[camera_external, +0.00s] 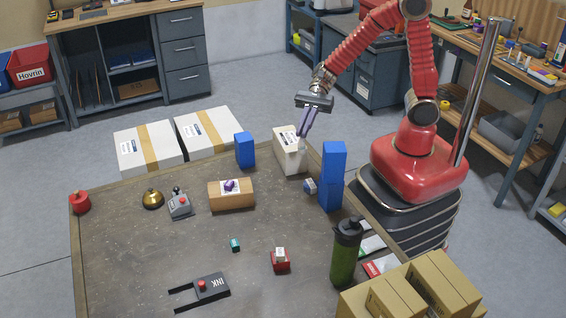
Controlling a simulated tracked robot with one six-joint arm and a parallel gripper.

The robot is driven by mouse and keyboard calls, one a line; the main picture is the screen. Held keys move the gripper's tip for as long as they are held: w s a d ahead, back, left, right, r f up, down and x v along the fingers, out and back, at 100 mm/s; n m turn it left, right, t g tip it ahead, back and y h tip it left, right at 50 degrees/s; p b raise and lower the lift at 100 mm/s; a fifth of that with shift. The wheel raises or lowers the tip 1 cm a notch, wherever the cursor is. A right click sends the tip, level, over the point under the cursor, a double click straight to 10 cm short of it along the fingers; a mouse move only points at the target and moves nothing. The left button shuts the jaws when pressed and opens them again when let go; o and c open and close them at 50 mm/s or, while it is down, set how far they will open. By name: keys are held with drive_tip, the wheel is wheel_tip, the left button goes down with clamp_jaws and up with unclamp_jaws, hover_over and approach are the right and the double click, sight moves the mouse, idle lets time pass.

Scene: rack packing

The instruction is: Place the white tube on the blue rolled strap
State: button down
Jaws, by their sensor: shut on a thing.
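My gripper (304,134) points down above the back right part of the table, in front of a cream box. It is shut on a small pale thing at its fingertips, which looks like the white tube (302,144). The tube is hard to make out against the pale box behind it. The blue rolled strap (310,186) appears to be the small blue and whitish thing on the table, left of the tall blue block. My gripper and the tube are above it in the picture and apart from it.
The tall blue block (332,175) stands close right of the strap. The cream box (289,152) stands behind it. A cardboard block (231,197), a smaller blue block (244,150) and a green bottle (345,255) stand around. The table's middle (190,245) is mostly clear.

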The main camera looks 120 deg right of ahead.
drive_tip(key=s+a+f, duration=0.2)
drive_tip(key=s+f, duration=0.1)
drive_tip(key=shift+s, duration=0.15)
drive_tip(key=shift+f, duration=0.15)
drive_tip(key=shift+f, duration=2.8)
drive_tip(key=shift+f, duration=0.15)
drive_tip(key=shift+f, duration=1.95)
drive_tip(key=c, duration=1.9)
unclamp_jaws()
